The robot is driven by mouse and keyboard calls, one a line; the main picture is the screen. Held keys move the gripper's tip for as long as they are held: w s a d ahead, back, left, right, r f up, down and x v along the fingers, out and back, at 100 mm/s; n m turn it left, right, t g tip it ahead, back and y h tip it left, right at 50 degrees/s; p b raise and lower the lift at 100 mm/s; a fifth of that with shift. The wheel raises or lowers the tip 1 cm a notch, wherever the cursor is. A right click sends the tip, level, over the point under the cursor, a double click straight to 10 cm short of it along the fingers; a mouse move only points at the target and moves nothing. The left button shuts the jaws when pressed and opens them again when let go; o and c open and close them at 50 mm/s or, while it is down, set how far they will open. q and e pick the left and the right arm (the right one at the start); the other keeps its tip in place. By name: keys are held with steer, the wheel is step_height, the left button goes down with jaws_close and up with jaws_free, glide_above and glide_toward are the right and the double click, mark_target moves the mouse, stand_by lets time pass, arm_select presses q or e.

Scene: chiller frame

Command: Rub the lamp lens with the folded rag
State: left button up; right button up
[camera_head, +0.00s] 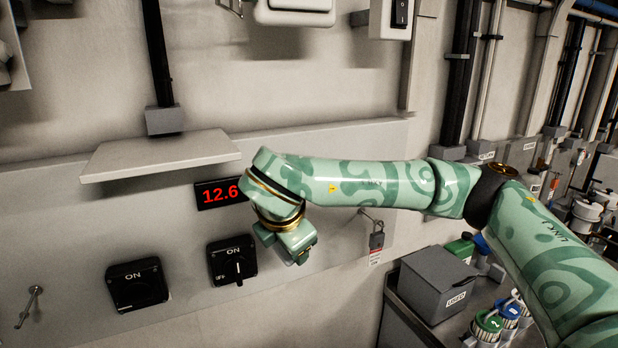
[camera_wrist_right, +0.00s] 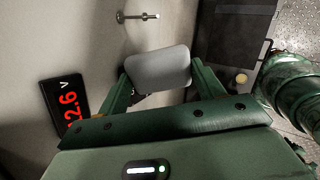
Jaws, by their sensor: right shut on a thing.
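My right gripper (camera_head: 300,256) is in front of the wall panel in the head view, below and right of the red number display. In the right wrist view, my right gripper (camera_wrist_right: 158,88) is shut on a pale grey, rounded block (camera_wrist_right: 158,68), which I take to be the folded rag. It sits between the two green fingers. In the head view the rag cannot be made out behind the hand. I cannot identify the lamp lens in either view. My left gripper is not in view.
The panel carries the display (camera_head: 219,193), a shelf (camera_head: 160,156), two black ON switches (camera_head: 137,284) (camera_head: 232,260) and a hanging padlock (camera_head: 377,240). A grey USED box (camera_head: 436,283) and several bottles stand at the right. A metal peg (camera_wrist_right: 137,16) projects near the rag.

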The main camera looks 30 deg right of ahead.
steer(key=s+d+r+n+t+y+p, duration=0.1)
steer(key=s+r+n+t+p, duration=0.2)
steer(key=r, duration=1.1)
steer(key=s+r+n+t+y+p, duration=0.15)
steer(key=r+t, duration=0.25)
steer(key=r, duration=1.1)
steer(key=s+d+r+n+t+y+p, duration=0.1)
steer(key=r+n+t+y+p, duration=0.2)
steer(key=r, duration=1.1)
steer(key=w+h+p, duration=0.1)
steer(key=w+p, duration=0.2)
steer(key=w, duration=0.3)
steer(key=shift+d+t, duration=0.25)
steer(key=shift+t, duration=0.15)
steer(key=shift+w+h, duration=0.25)
steer(key=shift+w, duration=0.7)
steer(key=shift+d, duration=0.1)
